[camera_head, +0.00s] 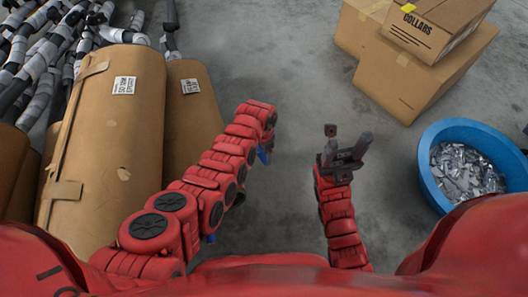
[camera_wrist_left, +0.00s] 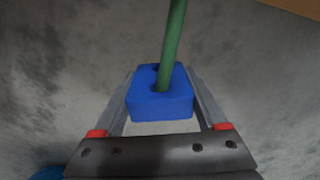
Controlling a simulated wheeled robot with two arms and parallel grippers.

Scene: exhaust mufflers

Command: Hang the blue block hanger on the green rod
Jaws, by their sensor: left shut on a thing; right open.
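The blue block hanger (camera_wrist_left: 160,105) is between the two fingers of my left gripper (camera_wrist_left: 160,73) in the left wrist view, and the gripper is shut on it. A dark hole shows in its top face. The green rod (camera_wrist_left: 173,40) comes down from the top edge and meets the block's top near its front. I cannot tell whether the rod is inside a hole or only in front of the block. In the head view my left arm hides most of its gripper, and no green rod shows. My right gripper (camera_head: 343,148) is open and empty above the floor.
Large brown wrapped cylinders (camera_head: 108,130) stand at the left, with grey and black pipes (camera_head: 45,60) behind them. Cardboard boxes (camera_head: 410,70) are at the upper right. A blue tub (camera_head: 430,180) of metal scraps stands at the right. The grey floor between is clear.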

